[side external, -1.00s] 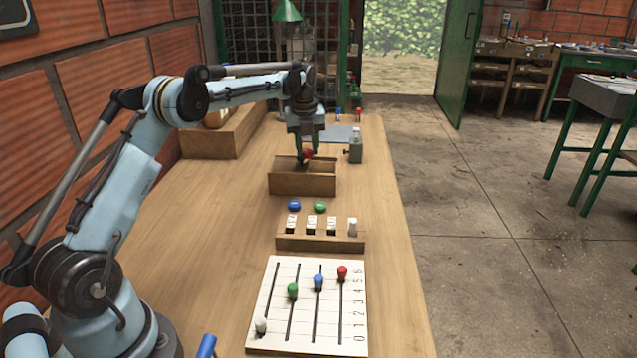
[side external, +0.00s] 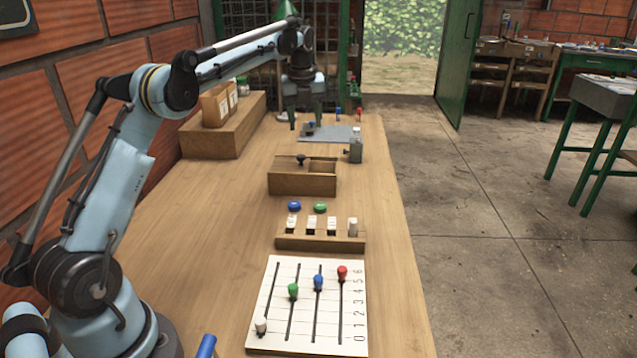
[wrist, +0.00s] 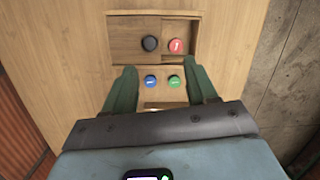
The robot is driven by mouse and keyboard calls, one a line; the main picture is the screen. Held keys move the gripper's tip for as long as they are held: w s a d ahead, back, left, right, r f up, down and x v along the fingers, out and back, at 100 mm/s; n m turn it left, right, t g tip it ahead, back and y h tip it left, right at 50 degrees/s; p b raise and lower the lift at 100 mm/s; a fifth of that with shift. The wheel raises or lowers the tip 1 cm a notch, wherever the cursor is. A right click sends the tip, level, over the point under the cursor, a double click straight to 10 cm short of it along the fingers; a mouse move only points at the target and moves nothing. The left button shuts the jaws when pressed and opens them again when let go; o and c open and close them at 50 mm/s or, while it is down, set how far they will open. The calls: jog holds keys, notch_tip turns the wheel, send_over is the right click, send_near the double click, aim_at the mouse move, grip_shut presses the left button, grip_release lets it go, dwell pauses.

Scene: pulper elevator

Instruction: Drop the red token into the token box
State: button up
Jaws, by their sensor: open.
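The red token (wrist: 176,46) lies inside the open right compartment of the wooden token box (wrist: 124,19) in the wrist view. In the side view, the box (side external: 302,184) stands mid-table, and its front wall hides the token. A black knob (wrist: 150,43) sits on the box's left part. My gripper (side external: 305,123) is open and empty, raised behind the box over the grey plate. In the wrist view, its two green fingers (wrist: 159,66) are spread apart with nothing between them.
A blue token (wrist: 150,81) and a green token (wrist: 174,81) lie in front of the box. Nearer are a wooden holder (side external: 320,241) and a slider board (side external: 307,335).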

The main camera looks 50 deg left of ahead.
jog(key=s+d+r+n+t, duration=0.2)
jog(key=s+d+r+n, duration=0.1)
jog(key=s+d+n, duration=0.3)
jog(key=s+d+r+n+t, duration=0.1)
jog(key=s+d+r+n, duration=0.25)
jog(key=d+n, duration=0.4)
jog(key=s+d+f+n+t, duration=0.1)
jog(key=s+d+f+n, duration=0.3)
jog(key=s, duration=0.3)
jog(key=s+d+f+n+t+h, duration=0.1)
jog(key=s+d+f+n, duration=0.4)
jog(key=s+f+n, duration=0.1)
jog(key=shift+s+f+n+t, duration=0.3)
jog(key=shift+s+n, duration=0.25)
jog(key=shift+n, duration=0.1)
